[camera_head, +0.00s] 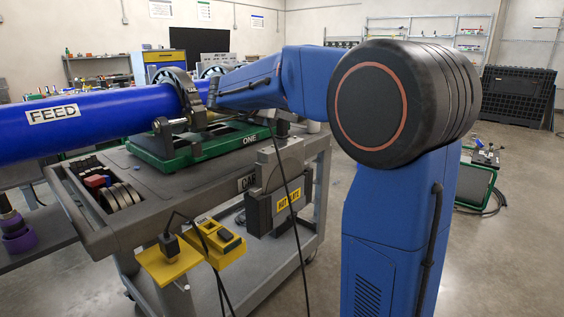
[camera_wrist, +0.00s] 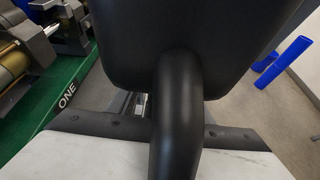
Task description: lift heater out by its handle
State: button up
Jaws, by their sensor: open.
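The heater (camera_head: 284,163) is a grey, rounded plate standing upright in a dark holder with a yellow label (camera_head: 289,201) on the cart's side. A dark part at its top, probably the handle, shows just under my blue arm, and a black cable hangs from there. In the wrist view a thick black curved bar (camera_wrist: 176,115) runs below a large black rounded body, close to the camera; I take the bar for the handle. A pale mottled surface lies at the bottom. My gripper is open and not closed on the handle; its fingertips are not clear in either view.
The green base (camera_head: 205,143) marked ONE, with clamps and the blue FEED pipe (camera_head: 80,120), sits on the grey cart (camera_head: 160,205). The base also shows at left in the wrist view (camera_wrist: 60,95). Floor is free right of the cart.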

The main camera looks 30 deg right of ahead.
grip_shut()
jog(key=shift+r, duration=0.25)
jog(key=shift+r, duration=0.15)
notch_tip(320, 180, up, 18)
jog(key=shift+f, duration=0.15)
dwell(0.5)
dwell(0.4)
jog(key=shift+r, duration=0.55)
jog(key=shift+s, duration=0.2)
